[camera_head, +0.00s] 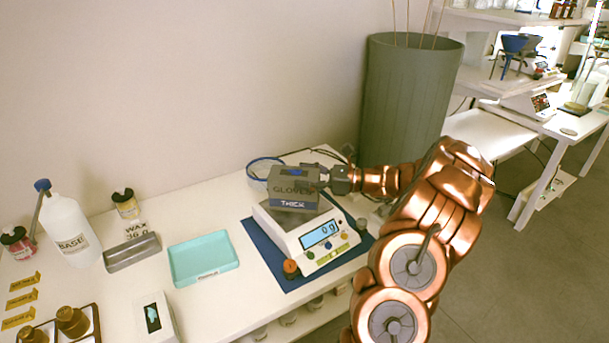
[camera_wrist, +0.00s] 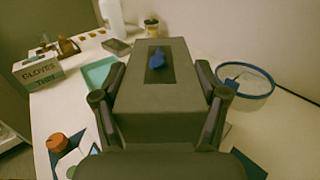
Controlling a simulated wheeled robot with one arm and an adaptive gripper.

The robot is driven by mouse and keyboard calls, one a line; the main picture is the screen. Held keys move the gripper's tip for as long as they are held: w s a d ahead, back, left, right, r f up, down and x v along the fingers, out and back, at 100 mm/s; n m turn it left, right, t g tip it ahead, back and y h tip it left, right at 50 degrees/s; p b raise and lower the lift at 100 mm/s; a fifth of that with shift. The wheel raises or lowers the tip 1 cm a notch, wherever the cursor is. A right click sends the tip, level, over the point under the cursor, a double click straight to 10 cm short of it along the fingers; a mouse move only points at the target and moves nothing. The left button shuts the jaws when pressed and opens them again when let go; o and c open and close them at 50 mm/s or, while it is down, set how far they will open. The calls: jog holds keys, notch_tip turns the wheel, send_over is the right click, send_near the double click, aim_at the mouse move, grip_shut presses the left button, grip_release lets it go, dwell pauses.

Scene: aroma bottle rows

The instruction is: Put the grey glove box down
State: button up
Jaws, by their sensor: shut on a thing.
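The grey glove box (camera_head: 291,187) reads "GLOVES THICK" and shows above the weighing scale in the head view. In the wrist view the grey glove box (camera_wrist: 157,112) fills the middle, with a dark slot and a blue glove in its top. My gripper (camera_head: 328,181) is shut on the box; in the wrist view its fingers (camera_wrist: 160,108) press on both sides. The white scale (camera_head: 310,236) reads 0 g and stands on a blue mat (camera_head: 269,260). The box hides much of the scale's plate, and I cannot tell whether they touch.
A turquoise tray (camera_head: 203,258), a metal tray (camera_head: 133,253) and a BASE bottle (camera_head: 69,228) stand left of the scale. A blue-rimmed round dish (camera_wrist: 245,84) is beside the box. Another glove box (camera_wrist: 38,73) shows at left in the wrist view. A tall green bin (camera_head: 405,105) stands behind.

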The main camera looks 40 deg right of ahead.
jog(key=o, duration=1.5)
jog(key=shift+c, duration=0.2)
